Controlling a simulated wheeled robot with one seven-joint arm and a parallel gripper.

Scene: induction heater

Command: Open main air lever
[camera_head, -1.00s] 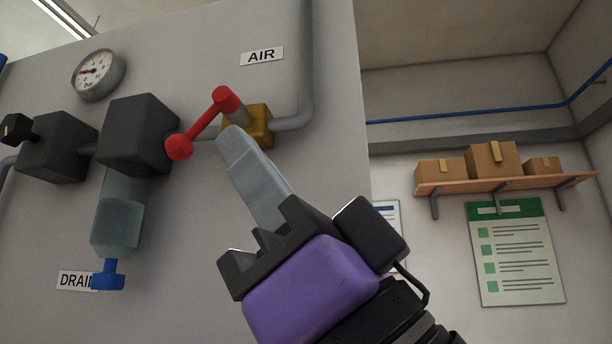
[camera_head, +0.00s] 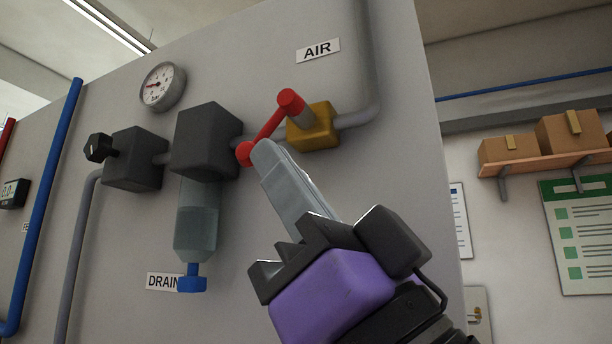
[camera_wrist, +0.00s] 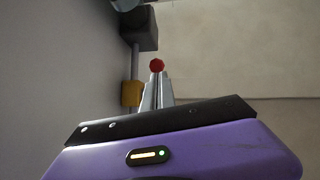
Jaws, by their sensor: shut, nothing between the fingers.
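The red air lever (camera_head: 268,125) sits on a yellow valve body (camera_head: 313,127) under the AIR label (camera_head: 318,50). Its handle slants down and left from the pivot to a round red knob. My gripper (camera_head: 264,150) is shut and empty, with its fingertips beside the knob, at its right in the head view. Whether they touch it I cannot tell. In the wrist view the red knob of the lever (camera_wrist: 157,65) shows just beyond the tips of my gripper (camera_wrist: 157,78). The yellow valve body (camera_wrist: 131,93) is to the left there. Most of the handle is hidden in that view.
A dark filter block (camera_head: 207,140) with a clear bowl (camera_head: 197,222) and blue drain knob (camera_head: 192,280) is left of the lever. A gauge (camera_head: 162,87) is above. A grey pipe (camera_head: 370,60) rises right of the valve. The wall below the valve is clear.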

